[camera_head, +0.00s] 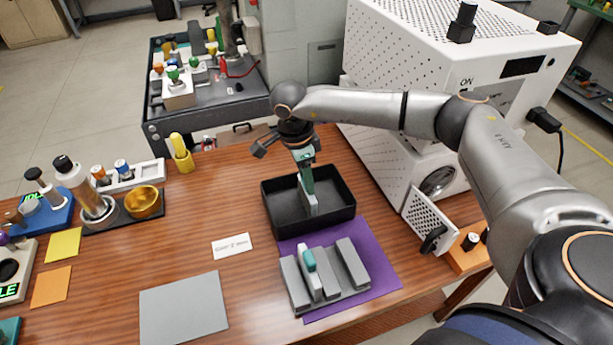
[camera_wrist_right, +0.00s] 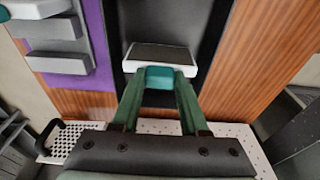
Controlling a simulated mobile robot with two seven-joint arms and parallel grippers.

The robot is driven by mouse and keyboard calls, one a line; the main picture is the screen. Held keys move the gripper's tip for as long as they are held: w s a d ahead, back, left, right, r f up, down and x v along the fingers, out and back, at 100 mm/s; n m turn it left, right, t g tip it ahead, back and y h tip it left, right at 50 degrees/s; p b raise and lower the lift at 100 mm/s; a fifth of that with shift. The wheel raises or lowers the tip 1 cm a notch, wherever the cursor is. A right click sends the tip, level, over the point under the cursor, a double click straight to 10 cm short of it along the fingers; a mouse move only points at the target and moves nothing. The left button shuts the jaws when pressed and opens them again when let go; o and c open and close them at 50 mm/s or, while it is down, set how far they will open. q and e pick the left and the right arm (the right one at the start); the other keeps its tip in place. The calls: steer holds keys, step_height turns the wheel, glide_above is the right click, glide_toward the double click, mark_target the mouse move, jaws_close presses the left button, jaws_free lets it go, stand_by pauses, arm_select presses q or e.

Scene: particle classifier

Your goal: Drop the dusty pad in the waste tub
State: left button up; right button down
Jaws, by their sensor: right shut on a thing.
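The waste tub (camera_head: 335,216) is a black open tray on the wooden table, behind the purple mat. My right gripper (camera_head: 306,180) points down over the tub and is shut on the teal grip of a pad. This pad (camera_head: 311,205) has a pale body and shows within the tub's outline; I cannot tell if it touches the floor. In the right wrist view the green fingers (camera_wrist_right: 158,84) close on the teal grip, and the pad (camera_wrist_right: 158,56) shows a dark grey, speckled face. My left gripper is not in view.
A grey rack (camera_head: 325,292) on the purple mat (camera_head: 380,270) holds another teal-gripped pad (camera_head: 310,268). A white machine (camera_head: 400,150) with an open perforated door (camera_head: 428,215) stands right of the tub. A white label card (camera_head: 232,246) and grey mat (camera_head: 184,306) lie left.

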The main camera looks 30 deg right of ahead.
steer(key=shift+c, duration=2.1)
jaws_free()
steer(key=shift+f, duration=0.1)
step_height(320, 180, up, 12)
steer(key=a, duration=0.1)
steer(key=shift+w+a, duration=0.2)
steer(key=shift+a, duration=0.15)
